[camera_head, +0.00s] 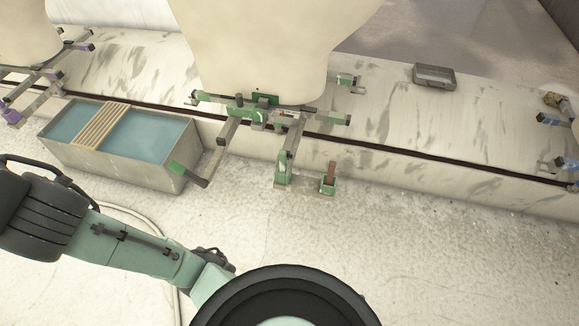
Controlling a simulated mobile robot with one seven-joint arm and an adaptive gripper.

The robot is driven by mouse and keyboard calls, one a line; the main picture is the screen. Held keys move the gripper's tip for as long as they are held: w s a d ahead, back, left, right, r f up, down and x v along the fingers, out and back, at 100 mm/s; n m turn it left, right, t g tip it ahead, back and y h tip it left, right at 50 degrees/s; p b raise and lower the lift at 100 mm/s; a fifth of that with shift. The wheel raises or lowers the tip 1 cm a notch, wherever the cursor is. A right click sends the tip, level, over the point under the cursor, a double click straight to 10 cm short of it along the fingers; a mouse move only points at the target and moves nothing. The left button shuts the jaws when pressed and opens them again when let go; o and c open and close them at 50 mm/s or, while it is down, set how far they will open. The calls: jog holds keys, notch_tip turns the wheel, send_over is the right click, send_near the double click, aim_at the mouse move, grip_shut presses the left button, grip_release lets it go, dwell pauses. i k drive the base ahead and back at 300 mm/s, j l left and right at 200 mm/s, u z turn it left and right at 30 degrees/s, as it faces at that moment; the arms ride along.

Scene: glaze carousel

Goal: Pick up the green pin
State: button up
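A small green holder with an upright reddish-brown piece (330,176) stands on a flat plate at the foot of the carousel frame, right of centre. Left of it on the same plate is a green block (283,171) at the lower end of a frame arm. I cannot tell which green part is the pin. My arm crosses the lower left, well apart from these parts. A dark, partly hidden piece by its wrist may be my gripper (212,258); its fingers are not clear, and I see nothing held.
A large cream vessel (265,45) hangs above the green-ended frame (265,113). A grey tank (165,171) of blue liquid with a wooden slatted rack (102,126) stands left. A grey tray (434,77) sits on the marbled ledge (400,110). Floor right of the plate is clear.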

aim_at(282, 154)
jog(key=l+u, duration=0.1)
jog(key=u, duration=0.45)
jog(key=l+u, duration=0.3)
jog(key=l, duration=0.3)
jog(key=l+u, duration=0.3)
jog(key=l, duration=0.9)
jog(key=k+l+u, duration=0.1)
jog(key=l, duration=0.55)
